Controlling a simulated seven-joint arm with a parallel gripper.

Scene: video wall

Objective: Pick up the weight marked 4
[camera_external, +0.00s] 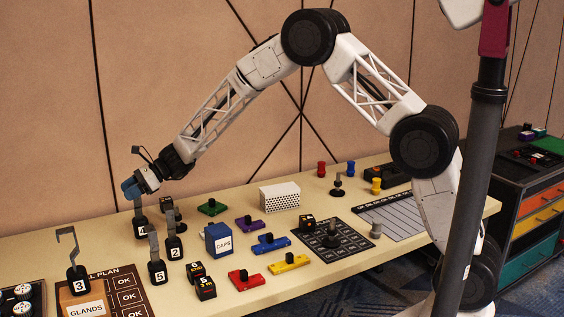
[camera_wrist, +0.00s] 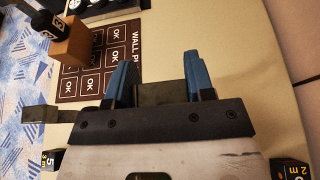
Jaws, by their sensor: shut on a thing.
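Several black weights with tall grey hooks stand on the cream table. My gripper (camera_external: 133,188), with blue fingers, is at the top of the hook of one weight (camera_external: 141,229) at the left of the table. Its white label is too small to read surely. In the wrist view my gripper (camera_wrist: 157,75) has a grey metal piece (camera_wrist: 160,94) between its fingers. The weight's block is hidden there. I cannot tell if the weight touches the table. Nearby stand weights marked 5 (camera_external: 157,272), 2 (camera_external: 175,248) and 3 (camera_external: 77,279).
The weight marked 5 (camera_wrist: 50,160) stands close by at lower left in the wrist view. A brown plan board (camera_external: 128,291) and a GLANDS box (camera_external: 86,308) are at front left. A blue CAPS box (camera_external: 218,240) stands to the right. The back left table is clear.

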